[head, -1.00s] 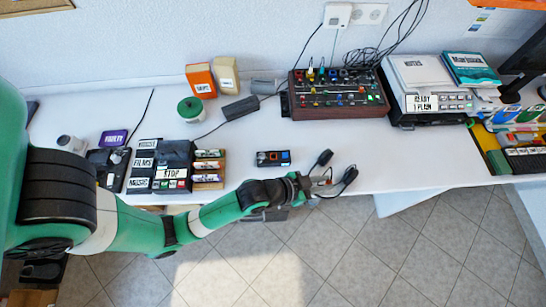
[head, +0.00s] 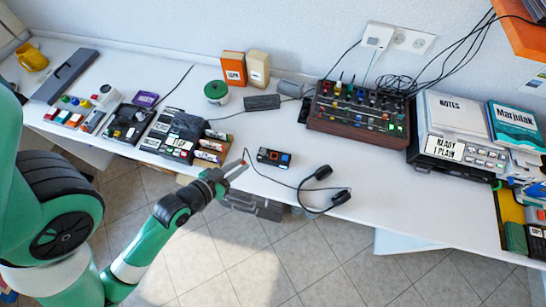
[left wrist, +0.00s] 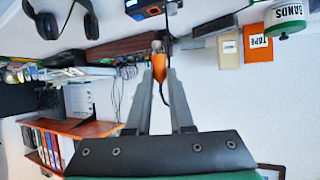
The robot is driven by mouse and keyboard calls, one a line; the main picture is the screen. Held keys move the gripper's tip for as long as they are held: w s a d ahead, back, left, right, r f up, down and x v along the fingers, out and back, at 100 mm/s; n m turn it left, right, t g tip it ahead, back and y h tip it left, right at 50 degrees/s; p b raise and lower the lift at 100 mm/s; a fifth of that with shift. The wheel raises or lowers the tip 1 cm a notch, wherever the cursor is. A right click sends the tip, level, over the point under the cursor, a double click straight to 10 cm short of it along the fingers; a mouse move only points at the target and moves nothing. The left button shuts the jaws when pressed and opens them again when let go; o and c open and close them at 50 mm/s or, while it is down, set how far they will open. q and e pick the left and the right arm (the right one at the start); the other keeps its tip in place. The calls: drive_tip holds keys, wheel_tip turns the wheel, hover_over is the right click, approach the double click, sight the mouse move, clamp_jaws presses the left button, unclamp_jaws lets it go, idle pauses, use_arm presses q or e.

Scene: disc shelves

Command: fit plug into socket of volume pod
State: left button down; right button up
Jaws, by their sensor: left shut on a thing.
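The volume pod (head: 274,157) is a small dark box with orange and blue marks. It lies on the table near the front edge and shows in the left wrist view at the top (left wrist: 146,8). My left gripper (head: 241,166) is to the left of the pod, near the table's front edge, and apart from it. It is shut on an orange plug (left wrist: 159,66), which sticks out between the fingertips in the left wrist view. A thin dark cable runs from the plug side to black headphones (head: 320,188). I cannot make out the pod's socket. My right gripper is not in view.
A mixer (head: 357,132) stands behind right, a dark adapter block (head: 262,102) behind the pod. The headphones lie at the front edge, right of the pod.

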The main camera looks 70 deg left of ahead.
use_arm(q)
drive_tip(key=b, duration=0.5)
hover_over(271, 160)
drive_tip(key=f, duration=0.9)
drive_tip(key=shift+s+f, duration=0.2)
drive_tip(key=shift+s, duration=0.05)
drive_tip(key=f+b, duration=0.2)
drive_tip(key=f, duration=0.1)
drive_tip(key=shift+w+a+f, duration=0.1)
drive_tip(key=shift+w+f, duration=0.05)
drive_tip(key=shift+w, duration=0.05)
drive_tip(key=shift+f, duration=0.3)
drive_tip(key=shift+r, duration=0.15)
drive_tip(key=c, duration=0.8)
unclamp_jaws()
